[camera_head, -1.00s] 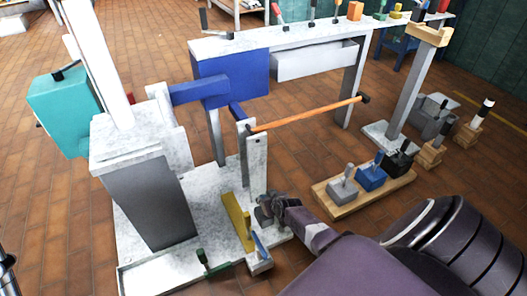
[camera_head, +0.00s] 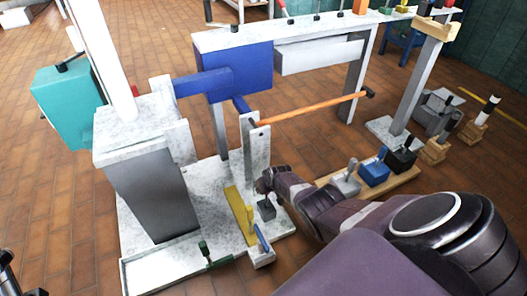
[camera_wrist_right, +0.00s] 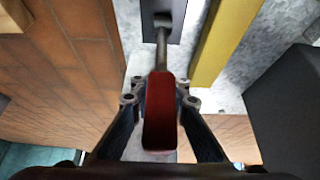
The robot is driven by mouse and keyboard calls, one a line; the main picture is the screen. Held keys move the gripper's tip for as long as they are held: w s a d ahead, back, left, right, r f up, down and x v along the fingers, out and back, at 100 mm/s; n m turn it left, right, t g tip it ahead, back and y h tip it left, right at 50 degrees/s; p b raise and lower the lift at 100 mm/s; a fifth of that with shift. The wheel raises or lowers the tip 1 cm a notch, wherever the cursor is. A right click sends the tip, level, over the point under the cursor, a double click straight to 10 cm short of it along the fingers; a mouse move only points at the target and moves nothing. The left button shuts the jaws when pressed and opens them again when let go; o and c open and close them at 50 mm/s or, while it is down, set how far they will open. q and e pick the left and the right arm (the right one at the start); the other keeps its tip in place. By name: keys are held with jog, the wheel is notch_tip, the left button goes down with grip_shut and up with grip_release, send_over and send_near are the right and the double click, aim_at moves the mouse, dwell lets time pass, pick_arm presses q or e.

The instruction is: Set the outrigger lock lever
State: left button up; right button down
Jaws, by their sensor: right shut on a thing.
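A lever with a red grip (camera_wrist_right: 160,110) is between the fingers of my right gripper (camera_wrist_right: 160,98), which is shut on it. The lever's thin grey shaft (camera_wrist_right: 162,45) runs from the grip to a dark grey base. In the head view the grey base (camera_head: 266,210) sits on the pale plate beside the yellow bar, with my right gripper (camera_head: 266,184) just above it. The red grip is hidden there by my gripper. A dark metal part at the lower left edge, apparently my left gripper (camera_head: 8,278), is mostly cut off.
Several levers stand on a wooden board (camera_head: 405,183) at right.

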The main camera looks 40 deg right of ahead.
jog(key=shift+w+r, duration=0.1)
jog(key=c, duration=1.8)
grip_release()
jog(key=shift+s+r, duration=0.4)
jog(key=shift+r, duration=0.2)
jog(key=v, duration=1)
jog(key=shift+r, duration=0.15)
jog(key=shift+s+a, duration=0.1)
